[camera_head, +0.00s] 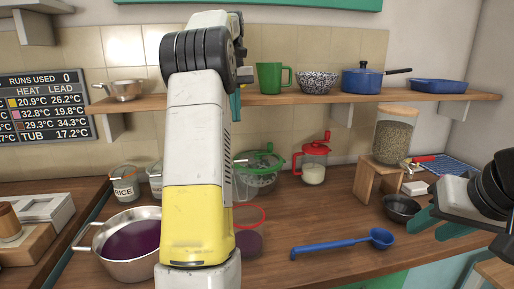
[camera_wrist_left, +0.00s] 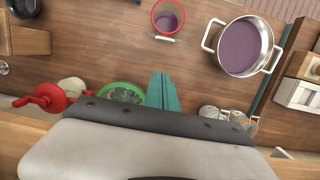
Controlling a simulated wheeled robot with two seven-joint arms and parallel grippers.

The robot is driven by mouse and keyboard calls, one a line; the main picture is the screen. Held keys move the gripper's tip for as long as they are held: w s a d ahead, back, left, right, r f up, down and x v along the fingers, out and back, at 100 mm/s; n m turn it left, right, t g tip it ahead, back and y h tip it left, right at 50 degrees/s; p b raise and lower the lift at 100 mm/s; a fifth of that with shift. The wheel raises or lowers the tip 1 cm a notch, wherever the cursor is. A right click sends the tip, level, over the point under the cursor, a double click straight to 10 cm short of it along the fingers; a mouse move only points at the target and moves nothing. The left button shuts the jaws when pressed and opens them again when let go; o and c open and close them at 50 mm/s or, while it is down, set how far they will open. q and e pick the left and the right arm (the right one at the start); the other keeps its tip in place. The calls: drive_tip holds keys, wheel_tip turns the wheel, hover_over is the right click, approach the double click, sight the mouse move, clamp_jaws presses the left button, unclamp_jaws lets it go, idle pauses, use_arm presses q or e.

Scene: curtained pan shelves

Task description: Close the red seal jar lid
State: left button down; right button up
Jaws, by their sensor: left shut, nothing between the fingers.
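The red seal jar (camera_head: 313,174) stands at the back of the counter in the head view, a clear jar with pale contents. Its red lid (camera_head: 316,149) sits at the top, with a red knob standing up and a red part down its left side. I cannot tell whether the lid is fully seated. In the left wrist view the red lid (camera_wrist_left: 46,97) shows at the left. My left gripper (camera_wrist_left: 162,92) is shut and empty, apart from the jar; in the head view my arm mostly hides it. My right gripper (camera_head: 430,218) is at the right edge, away from the jar; its opening is unclear.
A green-lidded strainer container (camera_head: 259,172) stands left of the jar. A wooden riser (camera_head: 377,183) with a grain jar (camera_head: 394,137) is to its right. A blue ladle (camera_head: 340,245), red-rimmed cup (camera_head: 249,229) and purple-filled pot (camera_head: 130,262) lie forward. A shelf (camera_head: 300,98) overhangs behind.

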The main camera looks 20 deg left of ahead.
use_arm(q)
drive_tip(key=s+d+f, duration=0.2)
drive_tip(key=s+f, duration=0.2)
drive_tip(key=f, duration=0.6)
idle(0.4)
drive_tip(key=shift+d, duration=0.15)
